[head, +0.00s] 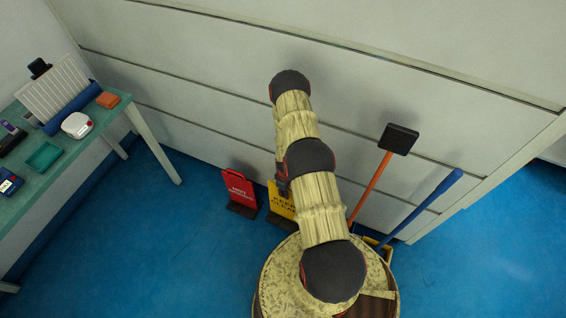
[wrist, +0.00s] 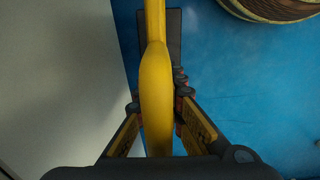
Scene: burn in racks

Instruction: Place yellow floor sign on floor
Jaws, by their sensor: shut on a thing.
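The yellow floor sign (head: 279,203) stands upright low by the wall in the head view, partly hidden behind my arm. In the wrist view its yellow top edge (wrist: 155,75) runs between my fingers, with a dark base plate (wrist: 174,28) below it. My gripper (wrist: 158,100) is shut on the sign from above, one finger on each side. In the head view my gripper is mostly hidden by the arm. Whether the base touches the blue floor (head: 170,250) I cannot tell.
A red sign (head: 238,188) on a dark base stands just left of the yellow one. An orange-handled tool (head: 370,188) and a blue handle (head: 425,208) lean at the right. The wall (head: 200,75) is close behind. A green table (head: 75,145) is at left; open floor lies between.

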